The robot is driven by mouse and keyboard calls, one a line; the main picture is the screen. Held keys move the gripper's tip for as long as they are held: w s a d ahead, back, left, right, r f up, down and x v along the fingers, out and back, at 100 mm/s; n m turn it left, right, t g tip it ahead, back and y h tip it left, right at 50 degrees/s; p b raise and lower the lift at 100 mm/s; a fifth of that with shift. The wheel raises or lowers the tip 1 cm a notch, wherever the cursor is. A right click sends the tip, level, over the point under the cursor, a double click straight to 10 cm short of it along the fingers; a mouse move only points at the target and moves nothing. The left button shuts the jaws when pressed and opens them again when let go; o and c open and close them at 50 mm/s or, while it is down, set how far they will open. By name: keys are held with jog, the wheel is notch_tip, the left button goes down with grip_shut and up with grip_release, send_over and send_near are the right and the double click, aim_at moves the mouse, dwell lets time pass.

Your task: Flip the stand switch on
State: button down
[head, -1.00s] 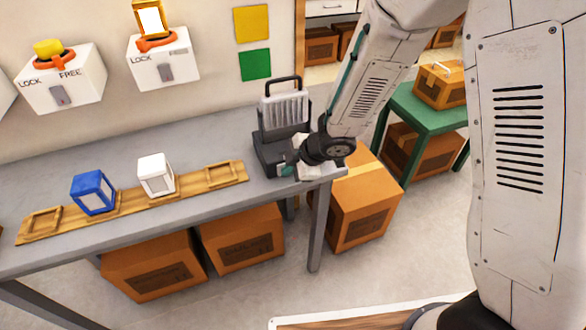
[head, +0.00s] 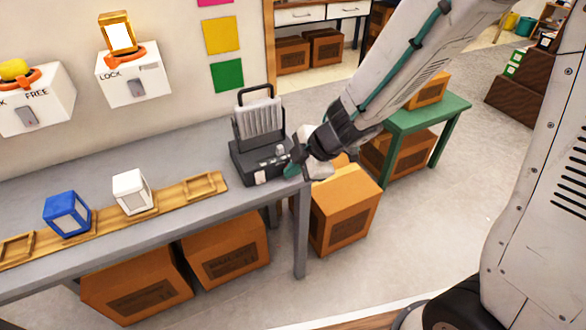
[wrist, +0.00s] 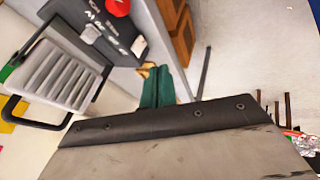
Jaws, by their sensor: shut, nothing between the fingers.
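The stand (head: 252,160) is a dark grey base with a ribbed pale panel and a black handle, upright near the table's right end. It also shows upside down in the wrist view (wrist: 80,42). A small pale piece (wrist: 138,46), perhaps its switch, is at the base's edge, and a red round part (wrist: 117,6) is beyond it. The small piece also shows on the base front in the head view (head: 260,175); its on or off position is unclear. My gripper (head: 291,169) is shut and empty at the base's right front corner. Its teal fingertips (wrist: 157,88) look apart from the pale piece.
A grey table (head: 185,150) holds a wooden rack (head: 172,196) with a blue lantern (head: 67,213) and a white lantern (head: 132,191). Switch boxes (head: 134,77) are on the wall. Cartons (head: 342,205) stand below and beside the table. Floor is free at right.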

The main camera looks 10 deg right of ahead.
aim_at(260, 178)
jog(key=shift+s+f, duration=0.25)
jog(key=shift+f, duration=0.4)
jog(key=shift+f, duration=0.1)
jog(key=x, duration=0.4)
jog(key=w+x, duration=0.1)
jog(key=x, duration=0.2)
jog(key=w+r+x, duration=0.1)
jog(key=x, duration=0.3)
jog(key=shift+w+a+f, duration=0.2)
jog(key=shift+w, duration=0.1)
jog(key=shift+w+a, duration=0.1)
jog(key=shift+w, duration=0.4)
